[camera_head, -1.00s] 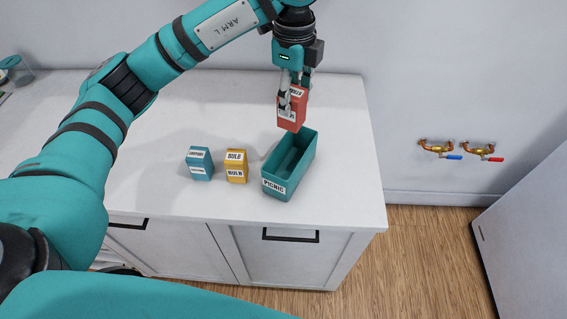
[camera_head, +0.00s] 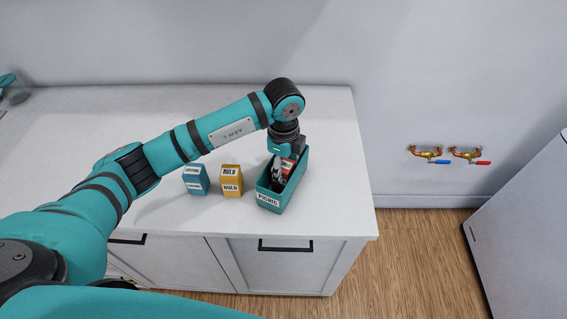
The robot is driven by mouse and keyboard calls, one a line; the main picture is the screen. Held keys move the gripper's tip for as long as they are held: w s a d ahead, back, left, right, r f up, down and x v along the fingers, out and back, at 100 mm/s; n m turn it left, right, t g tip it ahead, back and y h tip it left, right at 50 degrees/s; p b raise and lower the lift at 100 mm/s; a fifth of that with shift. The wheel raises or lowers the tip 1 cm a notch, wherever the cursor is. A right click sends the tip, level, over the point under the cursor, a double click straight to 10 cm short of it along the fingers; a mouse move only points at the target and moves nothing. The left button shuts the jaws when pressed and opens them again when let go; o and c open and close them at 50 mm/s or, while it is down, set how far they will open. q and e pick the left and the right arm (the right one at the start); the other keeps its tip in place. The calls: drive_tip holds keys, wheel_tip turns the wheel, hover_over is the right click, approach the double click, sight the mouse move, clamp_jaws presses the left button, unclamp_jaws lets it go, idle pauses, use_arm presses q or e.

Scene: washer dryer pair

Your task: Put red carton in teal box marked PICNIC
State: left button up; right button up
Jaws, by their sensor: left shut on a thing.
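The teal box marked PICNIC (camera_head: 270,200) stands open-topped on the white counter, near its right end. My left gripper (camera_head: 281,178) points down into the box and is shut on the red carton (camera_head: 288,167). The carton is inside the box's walls, mostly hidden by the gripper. I cannot tell whether it touches the box floor. My right gripper is not in view.
A yellow carton marked BULB (camera_head: 231,181) and a small teal carton (camera_head: 195,180) stand left of the box on the counter (camera_head: 180,222). The counter's right end is close to the box. Brass valves (camera_head: 447,154) are on the wall at right.

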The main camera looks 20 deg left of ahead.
use_arm(q)
drive_tip(key=shift+f, duration=0.2)
drive_tip(key=o, duration=1.2)
drive_tip(key=shift+c, duration=0.2)
drive_tip(key=shift+r, duration=0.15)
wheel_tip(320, 180, up, 11)
drive_tip(key=b, duration=0.3)
drive_tip(key=shift+r, duration=0.55)
